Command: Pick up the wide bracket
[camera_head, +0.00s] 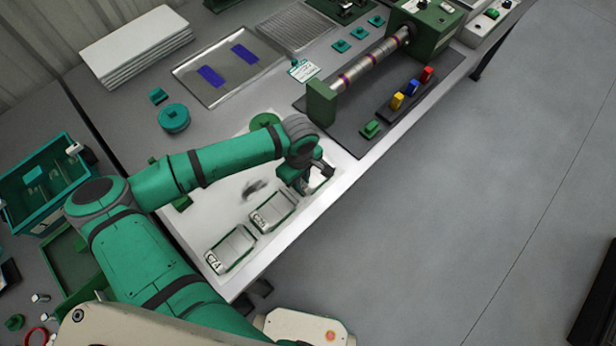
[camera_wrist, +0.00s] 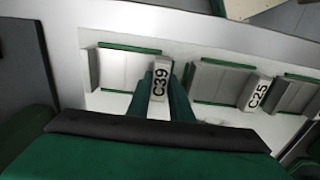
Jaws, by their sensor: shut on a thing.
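Three grey brackets with green edges and labelled ends lie in a row on the white board. In the wrist view my gripper (camera_wrist: 160,97) is shut on the C39 end of the left bracket (camera_wrist: 117,70), one finger on each side of the label. The middle bracket (camera_wrist: 220,82) carries the label C25, and a third bracket (camera_wrist: 292,95) is cut off at the right. In the head view my gripper (camera_head: 304,184) hides most of the held bracket (camera_head: 321,178). The other brackets (camera_head: 273,211) and (camera_head: 231,249) lie nearer. I cannot tell whether the held one has left the board.
A dark fixture plate (camera_head: 353,143) with a long shaft (camera_head: 370,60) and coloured blocks stands beyond my gripper. A metal tray (camera_head: 228,72) and a teal round part (camera_head: 174,118) lie farther back. The bench edge and clear floor are to the right.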

